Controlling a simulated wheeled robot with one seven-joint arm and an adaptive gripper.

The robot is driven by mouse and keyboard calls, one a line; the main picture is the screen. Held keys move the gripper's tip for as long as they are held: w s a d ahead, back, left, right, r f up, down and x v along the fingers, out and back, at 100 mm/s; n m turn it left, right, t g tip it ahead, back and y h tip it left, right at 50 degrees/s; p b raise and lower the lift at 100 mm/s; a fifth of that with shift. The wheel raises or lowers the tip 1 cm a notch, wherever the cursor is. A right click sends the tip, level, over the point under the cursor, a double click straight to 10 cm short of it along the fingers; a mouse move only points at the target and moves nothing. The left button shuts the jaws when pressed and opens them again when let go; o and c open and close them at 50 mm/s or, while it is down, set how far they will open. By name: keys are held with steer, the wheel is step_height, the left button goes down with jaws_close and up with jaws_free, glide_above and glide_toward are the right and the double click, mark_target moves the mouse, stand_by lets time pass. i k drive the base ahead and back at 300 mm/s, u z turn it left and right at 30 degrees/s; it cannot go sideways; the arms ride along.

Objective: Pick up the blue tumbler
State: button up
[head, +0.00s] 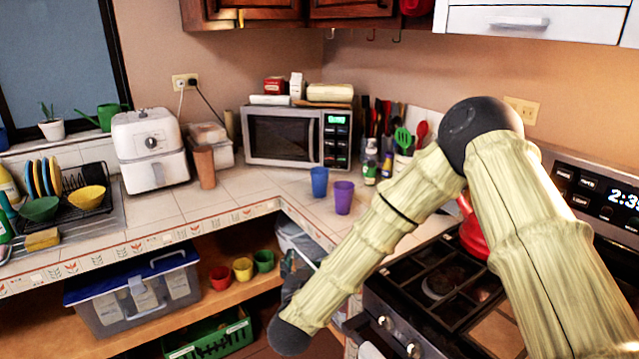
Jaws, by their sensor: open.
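The blue tumbler (319,181) stands upright on the tiled counter, in front of the microwave's right end. A purple tumbler (343,198) stands close beside it, nearer and to the right. My arm comes in from the right and bends down to a dark joint at the lower middle. My gripper (302,259) shows only in part, as grey pieces beside my arm link, low in front of the counter's edge. It is open, below and apart from the blue tumbler. Its fingertips are small and partly hidden, and I see nothing held.
A microwave (290,136) stands behind the tumblers. Bottles (370,162) and a utensil holder (402,163) stand right of them, and a stove (440,290) with a red kettle (472,232) lies farther right. The counter left of the blue tumbler (250,190) is clear.

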mark_target(320, 176)
steer(key=i, duration=1.15)
